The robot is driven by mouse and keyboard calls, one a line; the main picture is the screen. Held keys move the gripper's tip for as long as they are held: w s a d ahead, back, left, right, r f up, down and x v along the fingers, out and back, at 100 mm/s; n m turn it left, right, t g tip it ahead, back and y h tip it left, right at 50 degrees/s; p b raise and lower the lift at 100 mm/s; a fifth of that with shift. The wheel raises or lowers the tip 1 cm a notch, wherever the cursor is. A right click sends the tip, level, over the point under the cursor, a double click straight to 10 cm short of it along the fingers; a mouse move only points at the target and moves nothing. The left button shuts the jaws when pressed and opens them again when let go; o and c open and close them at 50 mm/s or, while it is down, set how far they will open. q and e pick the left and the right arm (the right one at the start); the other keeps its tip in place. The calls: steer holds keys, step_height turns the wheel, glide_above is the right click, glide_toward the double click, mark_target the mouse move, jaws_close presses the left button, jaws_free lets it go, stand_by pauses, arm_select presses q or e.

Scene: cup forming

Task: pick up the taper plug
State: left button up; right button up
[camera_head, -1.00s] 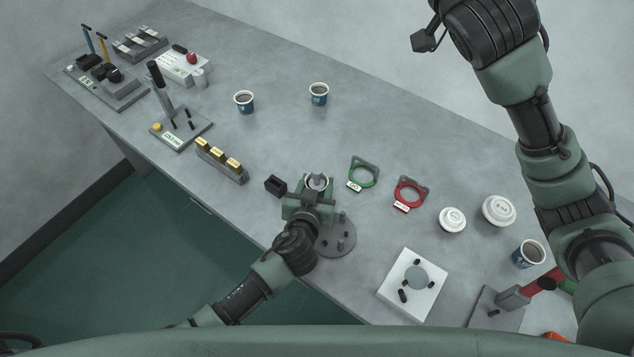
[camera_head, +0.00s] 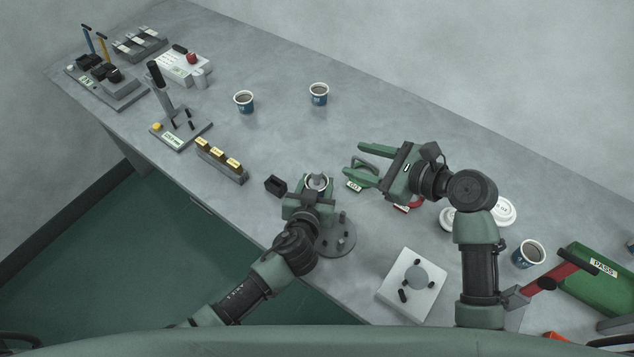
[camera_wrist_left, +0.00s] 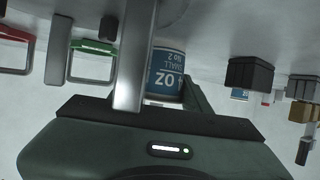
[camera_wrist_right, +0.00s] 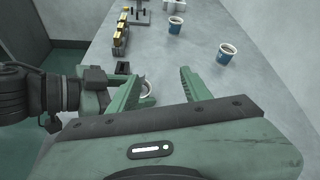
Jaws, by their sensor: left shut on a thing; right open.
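A grey plug-like piece (camera_head: 317,179), which looks like the taper plug, stands in the mouth of a small paper cup (camera_wrist_left: 166,76). The cup's blue label shows upside down in the left wrist view, where the plug cannot be made out. My right gripper (camera_head: 356,161) is open and empty, to the right of the plug and apart from it. In the right wrist view, its open fingers (camera_wrist_right: 158,78) point toward the cup area, and the cup's white rim shows between them.
A round grey base with pegs (camera_head: 340,240) lies beside my left gripper. A small black box (camera_head: 275,185) is to its left. Two filled cups (camera_head: 244,101) (camera_head: 319,94) stand farther back. The table between is clear.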

mark_target(319, 171)
steer(key=a+f+m, duration=0.1)
steer(key=a+f, duration=0.1)
steer(key=a+f+m, duration=0.1)
steer(key=a+f, duration=0.2)
steer(key=shift+w+m+y, duration=0.1)
steer(key=shift+m+y, duration=0.2)
steer(key=shift+y, duration=0.1)
steer(key=shift+s+x, duration=0.25)
steer(key=shift+x, duration=2.65)
steer(key=shift+f, duration=0.15)
jaws_close()
